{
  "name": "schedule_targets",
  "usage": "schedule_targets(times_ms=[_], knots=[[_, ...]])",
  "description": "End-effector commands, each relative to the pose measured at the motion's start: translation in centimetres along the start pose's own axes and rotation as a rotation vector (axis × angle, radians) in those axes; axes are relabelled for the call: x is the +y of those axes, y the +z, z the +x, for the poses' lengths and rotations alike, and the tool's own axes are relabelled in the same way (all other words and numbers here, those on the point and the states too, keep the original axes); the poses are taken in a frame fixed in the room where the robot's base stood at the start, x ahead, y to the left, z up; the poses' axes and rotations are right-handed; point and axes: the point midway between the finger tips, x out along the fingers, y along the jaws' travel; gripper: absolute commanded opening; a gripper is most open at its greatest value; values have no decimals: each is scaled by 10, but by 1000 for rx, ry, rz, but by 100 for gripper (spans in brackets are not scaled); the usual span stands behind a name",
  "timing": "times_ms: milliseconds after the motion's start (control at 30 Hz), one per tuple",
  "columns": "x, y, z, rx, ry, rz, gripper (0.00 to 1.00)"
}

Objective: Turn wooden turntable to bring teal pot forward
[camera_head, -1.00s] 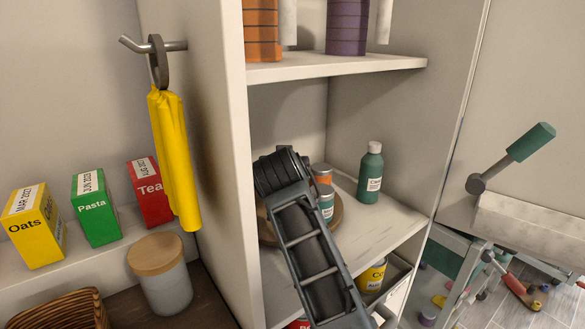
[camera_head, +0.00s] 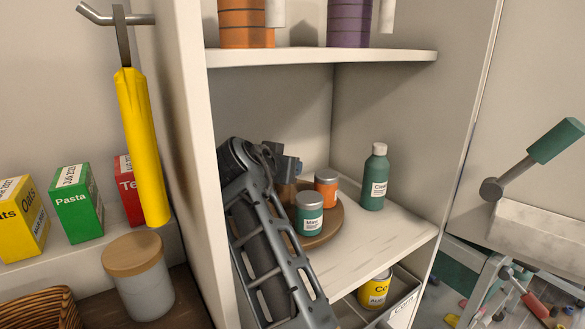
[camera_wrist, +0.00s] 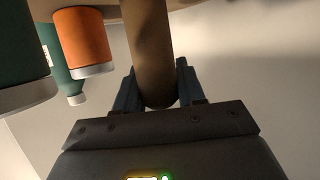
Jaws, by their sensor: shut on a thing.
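The round wooden turntable (camera_head: 328,232) lies on the middle shelf, its left part hidden behind my arm. The teal pot (camera_head: 309,222) with a grey lid stands upright near its front edge. An orange pot (camera_head: 327,195) stands behind it, slightly to the right. My gripper (camera_head: 287,168) is at the turntable's back left. The wrist view, which looks upside down, shows my gripper (camera_wrist: 155,95) shut on an upright brown wooden post (camera_wrist: 150,50). The teal pot (camera_wrist: 20,60) and orange pot (camera_wrist: 82,38) show to its left there.
A teal bottle (camera_head: 373,182) stands on the shelf just right of the turntable. The cabinet's left wall (camera_head: 180,130) is close beside my arm, and an upper shelf (camera_head: 330,57) is above. The shelf's front right (camera_head: 400,228) is clear.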

Motion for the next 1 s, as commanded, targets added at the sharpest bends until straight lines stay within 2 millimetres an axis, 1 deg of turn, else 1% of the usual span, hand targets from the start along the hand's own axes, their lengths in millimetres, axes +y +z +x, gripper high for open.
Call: schedule_targets(times_ms=[333, 367, 567, 867, 1000], knots=[[-1, 1, 0, -2, 0, -1, 0], [-1, 1, 0, -2, 1, -1, 40], [0, 1, 0, -2, 0, -1, 59], [0, -2, -1, 0, 0, 0, 60], [-1, -16, -6, 1, -1, 3, 60]])
